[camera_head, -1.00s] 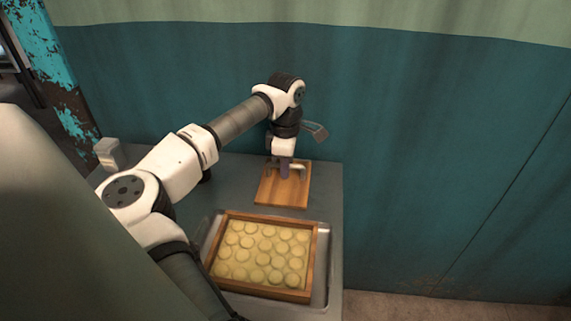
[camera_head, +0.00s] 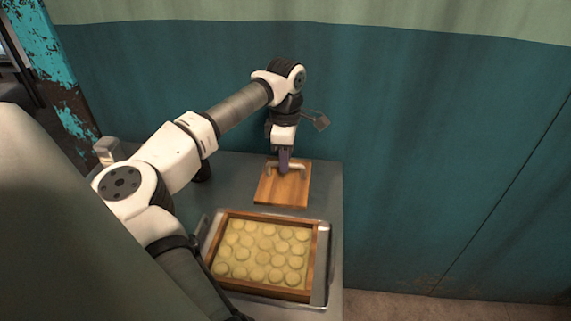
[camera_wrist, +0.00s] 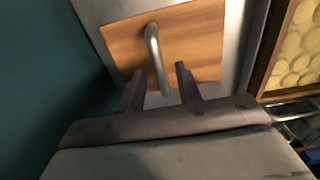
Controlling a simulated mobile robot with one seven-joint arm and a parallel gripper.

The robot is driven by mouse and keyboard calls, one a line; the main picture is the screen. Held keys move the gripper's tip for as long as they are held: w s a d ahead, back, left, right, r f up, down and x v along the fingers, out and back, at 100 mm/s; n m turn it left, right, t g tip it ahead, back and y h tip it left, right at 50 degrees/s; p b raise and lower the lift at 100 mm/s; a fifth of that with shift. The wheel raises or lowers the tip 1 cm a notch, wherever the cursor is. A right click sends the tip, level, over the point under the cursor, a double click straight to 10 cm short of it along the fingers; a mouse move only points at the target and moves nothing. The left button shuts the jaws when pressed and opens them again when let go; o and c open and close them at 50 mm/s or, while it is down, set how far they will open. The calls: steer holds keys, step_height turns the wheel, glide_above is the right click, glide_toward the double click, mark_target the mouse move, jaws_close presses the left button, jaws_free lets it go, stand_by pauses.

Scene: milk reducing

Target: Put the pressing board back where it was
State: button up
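The pressing board (camera_head: 284,192) is a flat wooden square with a metal bar handle (camera_head: 300,167). It lies flat on the grey table, behind the tray of dough. In the wrist view the board (camera_wrist: 198,40) and its curved handle (camera_wrist: 153,48) show clearly. My gripper (camera_head: 284,162) points down over the handle. In the wrist view my gripper (camera_wrist: 158,80) is open, with one finger on each side of the handle's near end. The fingers look apart from the bar. How high they are above the board is hard to tell.
A wooden frame (camera_head: 314,262) full of round dough pieces (camera_head: 262,248) sits in a metal tray (camera_head: 323,270) in front of the board. The teal wall (camera_head: 430,150) stands close behind the table (camera_head: 228,172). Bare table lies left of the board.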

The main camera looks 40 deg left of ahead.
step_height(320, 180, up, 10)
steer(key=shift+f, duration=0.25)
